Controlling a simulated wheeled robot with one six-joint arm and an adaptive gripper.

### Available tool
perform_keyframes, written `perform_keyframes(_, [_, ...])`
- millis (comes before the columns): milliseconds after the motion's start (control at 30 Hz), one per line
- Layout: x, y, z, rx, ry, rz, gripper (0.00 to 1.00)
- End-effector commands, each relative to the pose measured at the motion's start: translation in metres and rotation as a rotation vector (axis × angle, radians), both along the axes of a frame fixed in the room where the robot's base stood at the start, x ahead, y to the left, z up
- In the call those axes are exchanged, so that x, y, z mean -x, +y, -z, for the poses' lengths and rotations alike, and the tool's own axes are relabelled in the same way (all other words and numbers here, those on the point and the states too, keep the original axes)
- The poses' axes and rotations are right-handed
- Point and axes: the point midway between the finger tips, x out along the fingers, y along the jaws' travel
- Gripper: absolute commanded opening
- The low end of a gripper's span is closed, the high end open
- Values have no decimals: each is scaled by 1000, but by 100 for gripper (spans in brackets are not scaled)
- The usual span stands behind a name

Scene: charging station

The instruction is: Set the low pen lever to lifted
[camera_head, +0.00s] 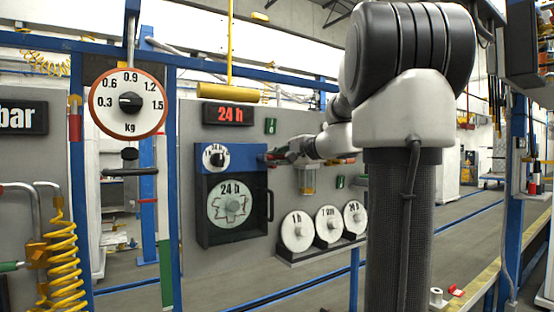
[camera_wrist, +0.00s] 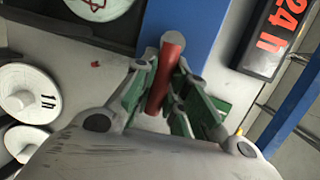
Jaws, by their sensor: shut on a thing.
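A red rod with a pale round end, seemingly the low pen lever (camera_wrist: 169,65), stands out from a blue panel in the wrist view. My gripper (camera_wrist: 160,76) is shut on it, with a green-padded finger on each side. In the head view my gripper (camera_head: 280,158) is at the upper right of the chart recorder (camera_head: 261,187), a blue-framed box with a "24 h" disc. There the lever is too small to make out clearly, and its setting cannot be told.
A "24 h" display (camera_head: 229,114) hangs above the recorder, and a small dial (camera_head: 216,158) sits at its top left. Spare chart discs (camera_head: 297,231) stand on a shelf at the lower right. A round kg gauge (camera_head: 129,103) hangs at the left.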

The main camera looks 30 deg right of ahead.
Motion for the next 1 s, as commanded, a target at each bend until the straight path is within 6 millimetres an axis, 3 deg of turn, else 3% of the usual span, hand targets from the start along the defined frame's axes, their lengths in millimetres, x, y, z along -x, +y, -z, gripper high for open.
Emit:
perform_keyframes(67, [0, 0, 1, 2, 1, 0, 0])
perform_keyframes(100, [0, 0, 1, 2, 1, 0, 20])
perform_keyframes(200, [0, 0, 1, 1, 1, 0, 37])
perform_keyframes(500, [1, 0, 0, 0, 0, 0, 37])
perform_keyframes(633, [10, -4, -2, 0, 0, 2, 37])
perform_keyframes(1000, [84, -24, -17, 2, 0, 6, 37])
